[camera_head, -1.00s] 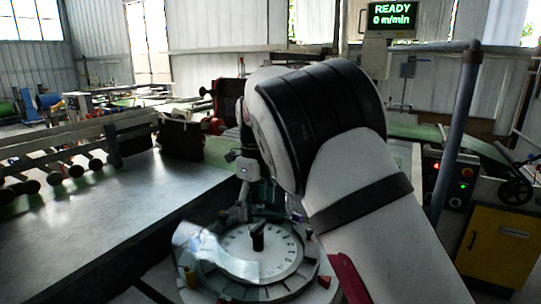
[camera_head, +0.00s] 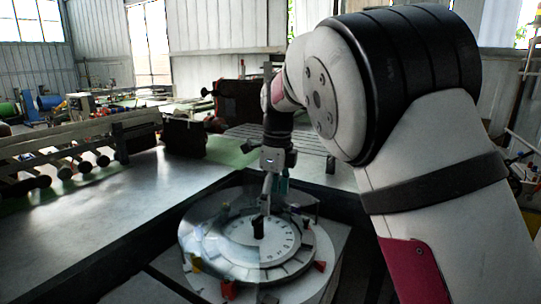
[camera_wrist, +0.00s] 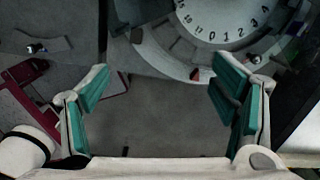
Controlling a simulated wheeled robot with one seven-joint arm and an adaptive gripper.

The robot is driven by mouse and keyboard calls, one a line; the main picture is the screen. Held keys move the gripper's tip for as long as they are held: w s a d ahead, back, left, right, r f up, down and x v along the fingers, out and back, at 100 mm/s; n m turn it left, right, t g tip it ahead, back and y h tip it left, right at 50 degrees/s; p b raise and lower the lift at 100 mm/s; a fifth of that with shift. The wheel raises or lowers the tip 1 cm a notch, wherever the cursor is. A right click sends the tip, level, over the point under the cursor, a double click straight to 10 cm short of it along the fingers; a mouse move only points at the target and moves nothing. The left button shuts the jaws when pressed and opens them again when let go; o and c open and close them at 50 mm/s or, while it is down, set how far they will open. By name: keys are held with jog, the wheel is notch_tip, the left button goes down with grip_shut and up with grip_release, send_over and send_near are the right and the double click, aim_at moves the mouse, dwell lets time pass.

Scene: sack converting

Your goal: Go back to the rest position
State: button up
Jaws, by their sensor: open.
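My gripper (camera_wrist: 160,95) is open and empty in the wrist view, its two teal-padded fingers spread wide above a dark grey surface. The numbered dial (camera_wrist: 225,15) shows beyond the fingertips at the top of that view. In the head view my gripper (camera_head: 268,190) hangs behind the round dial unit (camera_head: 250,256), partly hidden by its glassy cover. The dial has a black central knob (camera_head: 259,228) and coloured tabs around its rim. I cannot tell in the head view how far the fingertips are from the dial.
A long grey metal table (camera_head: 120,212) runs along the left, with a row of dark rollers (camera_head: 65,165) at its far side. A dark box (camera_head: 184,138) stands at its back end. My arm covers much of the right side.

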jog(key=s+d+r+n+t+y, duration=0.1)
jog(key=s+d+r+n, duration=0.35)
jog(key=s+d, duration=0.3)
jog(key=s+d+r+n+t, duration=0.1)
jog(key=s+d+r+n, duration=0.4)
jog(key=s, duration=0.4)
jog(key=s+d+f+n+t, duration=0.1)
jog(key=s+d+f+n, duration=0.1)
jog(key=s+n, duration=0.4)
jog(key=s+d+f+n+t+h, duration=0.1)
jog(key=s+d+f+n, duration=0.2)
jog(key=s+n, duration=0.3)
jog(key=s+d, duration=0.1)
jog(key=s, duration=0.4)
jog(key=shift+s+f+t+h, duration=0.3)
jog(key=shift+s+f+t, duration=0.05)
jog(key=shift+t, duration=0.05)
jog(key=shift+d, duration=0.1)
